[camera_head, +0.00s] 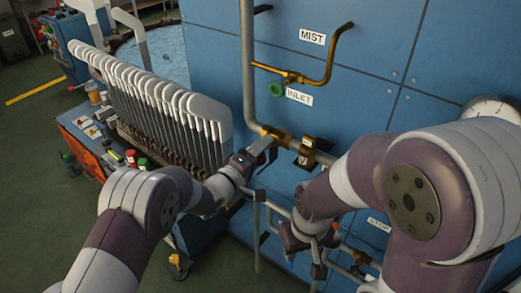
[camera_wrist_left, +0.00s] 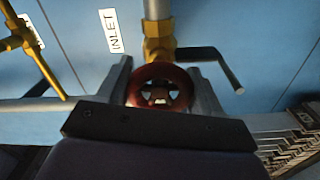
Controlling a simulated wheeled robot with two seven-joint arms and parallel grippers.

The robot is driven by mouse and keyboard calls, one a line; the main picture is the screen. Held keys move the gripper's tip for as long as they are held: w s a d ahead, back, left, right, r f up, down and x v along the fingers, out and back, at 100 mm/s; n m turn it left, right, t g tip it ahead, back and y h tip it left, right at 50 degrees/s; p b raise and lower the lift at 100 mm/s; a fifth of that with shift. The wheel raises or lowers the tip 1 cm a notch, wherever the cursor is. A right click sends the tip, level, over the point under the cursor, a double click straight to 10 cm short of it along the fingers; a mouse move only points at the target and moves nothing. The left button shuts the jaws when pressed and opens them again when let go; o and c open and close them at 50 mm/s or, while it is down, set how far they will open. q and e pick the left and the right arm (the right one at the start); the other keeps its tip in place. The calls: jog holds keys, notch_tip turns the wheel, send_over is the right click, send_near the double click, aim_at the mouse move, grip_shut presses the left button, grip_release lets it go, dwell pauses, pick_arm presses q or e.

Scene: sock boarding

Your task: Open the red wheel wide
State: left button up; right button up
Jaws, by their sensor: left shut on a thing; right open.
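The red wheel (camera_wrist_left: 160,70) shows in the left wrist view, a round handwheel with an open centre below a brass valve fitting (camera_wrist_left: 159,48). My left gripper (camera_wrist_left: 162,92) is shut on the wheel, with one finger at each side of its rim. In the head view my left gripper (camera_head: 262,151) is at the brass fitting on the grey pipe, and the wheel is hidden there. My right gripper (camera_head: 318,258) is open and lower down, in front of the lower pipes. Its fingertips are partly hidden, and I see nothing held in it.
A bent metal lever (camera_wrist_left: 222,68) is beside the wheel. A green knob (camera_head: 277,90) is by the INLET label (camera_head: 299,97), below a brass pipe (camera_head: 334,58). A gauge (camera_head: 490,108) is at right.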

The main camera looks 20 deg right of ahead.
pick_arm(q)
jog(key=shift+w+r, duration=0.1)
dwell(0.3)
jog(key=o, duration=1)
jog(key=shift+o, duration=0.2)
jog(key=shift+a, duration=0.1)
jog(key=v, duration=1.2)
jog(key=shift+s+a+b, duration=0.2)
jog(key=shift+s+b, duration=0.05)
jog(key=shift+b, duration=0.15)
